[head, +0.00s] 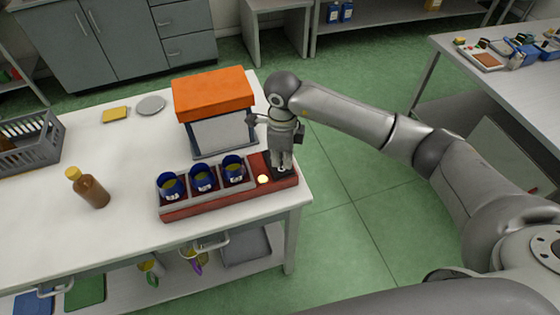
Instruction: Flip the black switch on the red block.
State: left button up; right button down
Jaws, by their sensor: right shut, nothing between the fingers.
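The red block (225,206) is a long low base near the right end of the white table. A black switch part (269,164) sits on its right end, mostly hidden by my right gripper. A small round light (262,179) glows pale yellow beside the switch. My right gripper (284,169) points down, shut and empty, with its fingertips at the black switch. I cannot tell whether they touch it or which way the switch is tilted. My left gripper is out of view.
Three blue cups (203,177) stand in a row on the red block. Behind it is an orange-topped box (213,92). A brown bottle (91,190), a grey basket (32,144), a grey disc (151,105) and a yellow sponge-like piece (115,115) stand further left. The table's front middle is clear.

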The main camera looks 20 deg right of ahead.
aim_at(282, 169)
jog(key=shift+f+b, duration=1.2)
jog(key=shift+f, duration=0.05)
dwell(0.6)
jog(key=shift+r+p, duration=1.75)
jog(key=shift+r, duration=1.8)
